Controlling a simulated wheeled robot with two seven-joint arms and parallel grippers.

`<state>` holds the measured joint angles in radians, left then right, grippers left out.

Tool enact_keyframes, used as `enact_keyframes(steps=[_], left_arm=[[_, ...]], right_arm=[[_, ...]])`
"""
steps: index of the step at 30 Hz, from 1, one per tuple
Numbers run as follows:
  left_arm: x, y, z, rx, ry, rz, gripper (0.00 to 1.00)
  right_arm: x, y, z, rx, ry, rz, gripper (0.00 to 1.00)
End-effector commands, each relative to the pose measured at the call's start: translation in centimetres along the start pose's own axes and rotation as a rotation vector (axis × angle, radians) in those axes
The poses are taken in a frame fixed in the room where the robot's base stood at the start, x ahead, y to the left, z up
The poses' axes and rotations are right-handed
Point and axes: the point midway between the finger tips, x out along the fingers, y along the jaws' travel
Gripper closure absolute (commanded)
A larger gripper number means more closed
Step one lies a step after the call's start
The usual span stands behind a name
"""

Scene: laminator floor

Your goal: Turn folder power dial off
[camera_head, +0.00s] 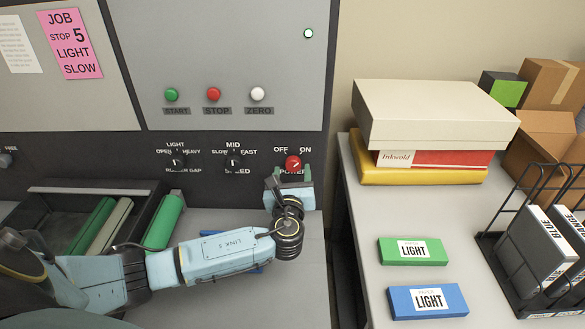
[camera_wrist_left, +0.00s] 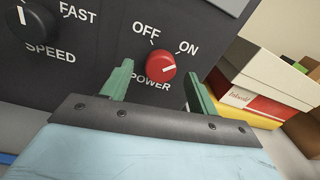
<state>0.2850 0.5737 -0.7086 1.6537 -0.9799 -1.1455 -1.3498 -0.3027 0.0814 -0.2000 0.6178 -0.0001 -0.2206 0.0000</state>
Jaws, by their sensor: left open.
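The red power dial (camera_head: 293,162) sits on the dark panel under the OFF and ON labels, above the word POWER. In the left wrist view the dial (camera_wrist_left: 160,67) shows a white mark on its right part, toward the ON side. My left gripper (camera_head: 289,177) is in front of the panel, just below the dial. In the wrist view its two green fingers (camera_wrist_left: 159,86) are apart, one at the dial's lower left and one at its lower right. Nothing is between them in their grip, and I cannot tell whether they touch the dial. My right gripper is not visible.
Left of the dial are the black speed knob (camera_head: 234,161) and roller gap knob (camera_head: 178,162). START, STOP (camera_head: 214,94) and ZERO buttons are above. A table (camera_head: 385,285) at right holds boxes (camera_head: 430,115), green and blue packs, and a wire rack (camera_head: 505,245).

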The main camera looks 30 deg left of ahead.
Motion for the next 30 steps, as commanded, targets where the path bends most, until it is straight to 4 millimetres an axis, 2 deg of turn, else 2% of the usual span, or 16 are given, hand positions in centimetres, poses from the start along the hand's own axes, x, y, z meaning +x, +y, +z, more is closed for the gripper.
enact_keyframes(steps=[1, 6, 16, 26, 30], left_arm=[[0.8, 0.0, 0.1, 0.0, -0.002, 0.001, 0.41], [2.0, 0.0, 0.0, 0.0, -0.001, 0.0, 0.41], [2.2, 0.0, -0.1, -0.001, 0.001, 0.0, 0.42], [2.2, 0.0, -0.1, -0.001, 0.001, 0.0, 0.85], [2.2, 0.0, -0.1, -0.005, 0.001, 0.0, 0.85]], right_arm=[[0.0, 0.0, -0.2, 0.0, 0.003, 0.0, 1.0], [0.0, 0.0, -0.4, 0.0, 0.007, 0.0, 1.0], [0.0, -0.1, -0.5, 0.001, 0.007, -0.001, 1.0], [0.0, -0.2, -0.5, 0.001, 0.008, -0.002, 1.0], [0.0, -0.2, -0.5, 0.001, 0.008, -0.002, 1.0]])
